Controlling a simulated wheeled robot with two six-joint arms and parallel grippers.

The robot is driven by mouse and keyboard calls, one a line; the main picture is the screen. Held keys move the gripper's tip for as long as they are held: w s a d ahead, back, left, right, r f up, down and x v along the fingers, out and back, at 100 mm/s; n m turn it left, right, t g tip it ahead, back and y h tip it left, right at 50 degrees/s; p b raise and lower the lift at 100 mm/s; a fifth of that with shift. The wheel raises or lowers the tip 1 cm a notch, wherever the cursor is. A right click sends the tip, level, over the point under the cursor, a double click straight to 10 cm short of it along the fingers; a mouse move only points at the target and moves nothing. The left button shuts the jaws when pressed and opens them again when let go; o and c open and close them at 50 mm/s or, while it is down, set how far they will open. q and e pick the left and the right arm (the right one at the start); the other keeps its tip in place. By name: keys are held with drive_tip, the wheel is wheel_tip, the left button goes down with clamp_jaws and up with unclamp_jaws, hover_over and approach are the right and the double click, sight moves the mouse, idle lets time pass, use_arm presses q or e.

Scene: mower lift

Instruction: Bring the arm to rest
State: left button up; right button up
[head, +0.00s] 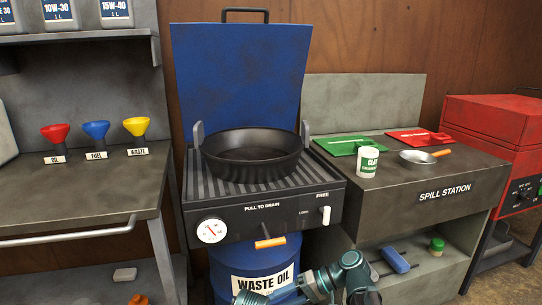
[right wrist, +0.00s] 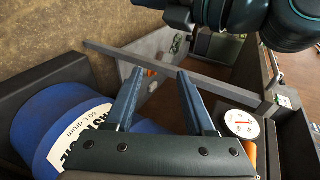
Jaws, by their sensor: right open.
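My right arm shows in teal and dark grey at the bottom of the head view, low in front of the drain station and the blue waste oil drum (head: 226,268). In the right wrist view my right gripper (right wrist: 160,72) has its two blue-grey fingers spread apart with nothing between them. The drum (right wrist: 40,125) is to the left of the fingers there, and the white dial gauge (right wrist: 241,123) is to the right. My left gripper is not in view.
The drain station holds a black pan (head: 253,155); an orange pull handle (head: 271,242) juts from its front. The spill station (head: 415,200) stands right, with a blue-handled tool (head: 395,260) on its lower shelf. A workbench (head: 80,195) with funnels stands left.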

drive_tip(key=s+d+f+n+h, duration=0.3)
drive_tip(key=s+d+f+h, duration=0.1)
drive_tip(key=s+f+h, duration=0.8)
wheel_tip(320, 180, up, 38)
drive_tip(key=w+h+p, duration=0.1)
drive_tip(key=p, duration=3.6)
drive_tip(key=shift+w+a+t, duration=0.2)
drive_tip(key=shift+w+t, duration=0.1)
drive_tip(key=shift+w, duration=0.1)
drive_tip(key=shift+f, duration=0.15)
